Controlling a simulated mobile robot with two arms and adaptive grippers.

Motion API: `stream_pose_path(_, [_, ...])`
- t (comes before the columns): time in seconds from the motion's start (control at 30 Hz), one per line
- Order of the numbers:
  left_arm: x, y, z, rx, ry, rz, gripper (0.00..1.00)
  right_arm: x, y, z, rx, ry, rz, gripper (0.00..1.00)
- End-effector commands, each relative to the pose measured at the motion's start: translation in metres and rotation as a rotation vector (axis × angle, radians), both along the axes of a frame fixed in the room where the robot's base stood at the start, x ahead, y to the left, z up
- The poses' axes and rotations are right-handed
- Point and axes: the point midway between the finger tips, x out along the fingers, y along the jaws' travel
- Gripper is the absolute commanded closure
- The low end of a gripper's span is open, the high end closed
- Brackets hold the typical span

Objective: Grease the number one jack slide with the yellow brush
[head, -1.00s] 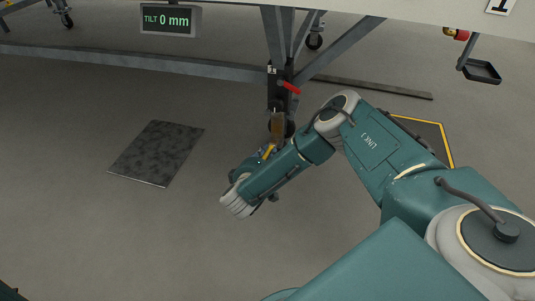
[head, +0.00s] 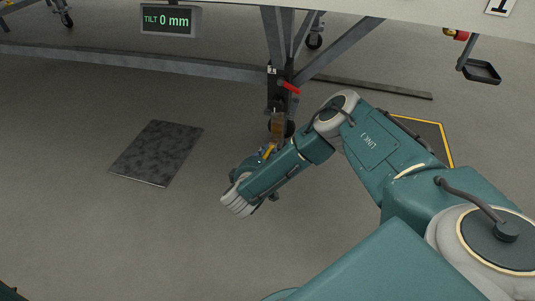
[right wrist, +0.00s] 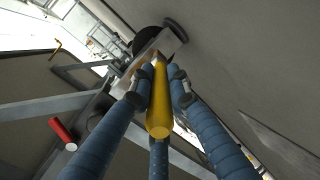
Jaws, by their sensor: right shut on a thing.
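The jack (head: 278,90) is a dark upright unit with a red handle (head: 290,87), under the bench frame's leg in the head view. Its lower slide (head: 277,124) looks brownish grey. My right gripper (head: 267,155) is just below the slide, partly hidden by my wrist. It is shut on the yellow brush (head: 268,151), whose handle (right wrist: 158,112) lies between the blue fingers in the right wrist view. The brush's far end is at or close to the slide; I cannot tell whether they touch. The red handle (right wrist: 62,133) also shows there. My left gripper is not in view.
A display (head: 167,20) reads tilt 0 mm. Frame bars (head: 150,64) and a diagonal brace (head: 340,50) surround the jack. A dark plate (head: 156,153) lies on the floor at left. A black tray (head: 482,72) hangs at right.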

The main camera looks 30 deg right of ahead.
Motion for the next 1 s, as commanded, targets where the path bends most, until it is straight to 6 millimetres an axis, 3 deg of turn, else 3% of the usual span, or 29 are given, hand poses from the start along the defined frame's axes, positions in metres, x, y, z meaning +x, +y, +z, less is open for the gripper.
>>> stream_pose_path(1.0, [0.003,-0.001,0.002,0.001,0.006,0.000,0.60,0.010,-0.012,0.000,0.001,-0.001,0.000,1.00])
